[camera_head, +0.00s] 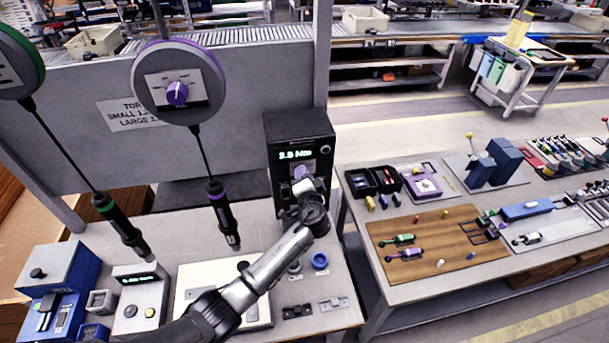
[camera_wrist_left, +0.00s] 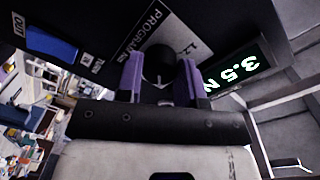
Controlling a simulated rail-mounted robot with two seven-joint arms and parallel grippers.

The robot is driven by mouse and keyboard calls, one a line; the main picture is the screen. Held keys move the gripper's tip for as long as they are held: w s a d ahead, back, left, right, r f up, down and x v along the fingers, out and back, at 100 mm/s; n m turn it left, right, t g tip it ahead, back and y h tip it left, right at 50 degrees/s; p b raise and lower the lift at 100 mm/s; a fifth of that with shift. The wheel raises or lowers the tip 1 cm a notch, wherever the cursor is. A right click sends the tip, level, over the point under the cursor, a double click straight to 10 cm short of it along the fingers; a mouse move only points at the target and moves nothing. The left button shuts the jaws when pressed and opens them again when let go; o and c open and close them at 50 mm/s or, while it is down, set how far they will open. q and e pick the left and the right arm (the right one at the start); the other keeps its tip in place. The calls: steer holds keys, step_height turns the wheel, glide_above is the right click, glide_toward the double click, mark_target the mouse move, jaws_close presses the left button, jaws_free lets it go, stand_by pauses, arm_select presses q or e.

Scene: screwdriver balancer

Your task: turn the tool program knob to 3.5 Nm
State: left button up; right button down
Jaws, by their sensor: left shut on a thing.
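The black controller box (camera_head: 285,127) stands upright at the back right of the near bench. Its lit green display (camera_head: 294,154) reads about 3.5 Nm. In the left wrist view the display (camera_wrist_left: 238,73) shows 3.5 N, the rest cut off. The dark round program knob (camera_wrist_left: 158,64) sits on the panel below a PROGRAM label. My left gripper (camera_head: 302,174) is at the panel. Its purple fingers are shut on the knob, one on each side, as the left wrist view shows (camera_wrist_left: 158,80). In the head view the gripper hides most of the knob. My right gripper is not in view.
Two screwdrivers, one green-ringed (camera_head: 122,226) and one purple-ringed (camera_head: 222,212), hang from balancers left of my arm. A white pad (camera_head: 195,280) lies under my forearm. A second bench (camera_head: 455,270) holds tools and parts.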

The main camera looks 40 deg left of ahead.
arm_select(q)
steer(key=shift+m+p, duration=0.3)
steer(key=shift+m, duration=0.7)
steer(key=o, duration=0.9)
steer(key=shift+b+v, duration=1.15)
steer(key=shift+v, duration=5.75)
steer(key=shift+w+d, duration=0.1)
